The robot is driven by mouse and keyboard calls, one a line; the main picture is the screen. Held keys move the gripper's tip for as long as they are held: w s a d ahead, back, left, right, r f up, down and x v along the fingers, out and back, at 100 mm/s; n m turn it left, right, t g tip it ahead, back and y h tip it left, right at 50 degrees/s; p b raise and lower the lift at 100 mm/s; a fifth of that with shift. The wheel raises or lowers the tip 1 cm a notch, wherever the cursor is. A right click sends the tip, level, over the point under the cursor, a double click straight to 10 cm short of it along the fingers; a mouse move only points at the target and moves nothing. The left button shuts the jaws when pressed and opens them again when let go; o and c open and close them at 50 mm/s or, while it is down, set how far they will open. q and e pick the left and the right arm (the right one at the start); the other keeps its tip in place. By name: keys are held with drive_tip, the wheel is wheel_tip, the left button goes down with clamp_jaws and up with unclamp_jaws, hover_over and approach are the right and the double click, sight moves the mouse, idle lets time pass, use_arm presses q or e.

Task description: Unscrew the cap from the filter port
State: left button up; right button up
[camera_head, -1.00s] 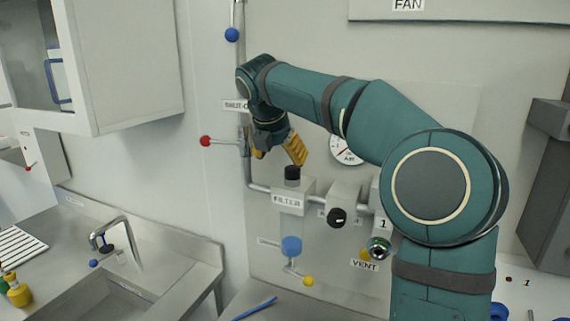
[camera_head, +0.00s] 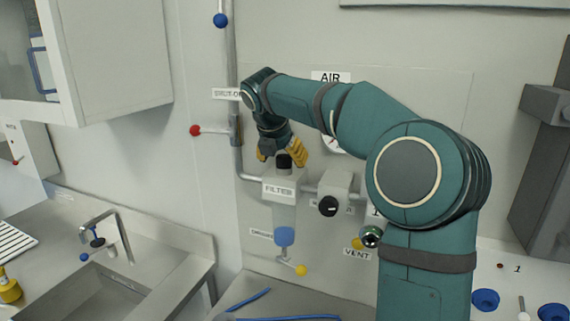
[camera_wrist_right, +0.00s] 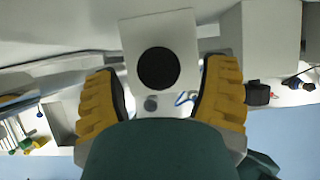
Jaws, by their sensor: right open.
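The black round cap (camera_head: 284,162) sits on top of the light grey filter housing (camera_head: 279,187), labelled FILTER. My right gripper (camera_head: 282,152) is directly above the housing, pointing down, with its yellow fingers apart on either side of the cap. In the right wrist view the cap (camera_wrist_right: 158,68) lies between the two open fingers of the right gripper (camera_wrist_right: 160,92), with a gap on each side. The fingers do not appear to touch it. My left gripper is not in view.
A black knob (camera_head: 328,206) on a grey block stands right of the filter. A red-ended lever (camera_head: 195,131) sticks out at left. Below hang a blue bowl (camera_head: 284,236) and a yellow knob (camera_head: 301,270). My right arm covers part of the gauge.

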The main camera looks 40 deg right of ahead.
drive_tip(key=shift+w+d+f, duration=0.1)
drive_tip(key=shift+d+f, duration=0.05)
drive_tip(key=shift+f, duration=0.2)
drive_tip(key=shift+p, duration=0.4)
idle(0.4)
clamp_jaws()
drive_tip(key=shift+r+n+t+p, duration=0.15)
drive_tip(key=shift+n+t+p, duration=0.2)
drive_tip(key=shift+n, duration=0.35)
drive_tip(key=shift+n+t+y, duration=0.55)
drive_tip(key=shift+n+y, duration=0.15)
drive_tip(key=shift+n, duration=0.7)
drive_tip(key=shift+d, duration=0.1)
drive_tip(key=shift+s+d+n+t+y, duration=0.15)
drive_tip(key=shift+n+t+y, duration=0.2)
drive_tip(key=shift+n, duration=0.65)
drive_tip(key=shift+s+a+n+t+y, duration=0.15)
drive_tip(key=shift+n+y, duration=0.3)
drive_tip(key=shift+n, duration=0.55)
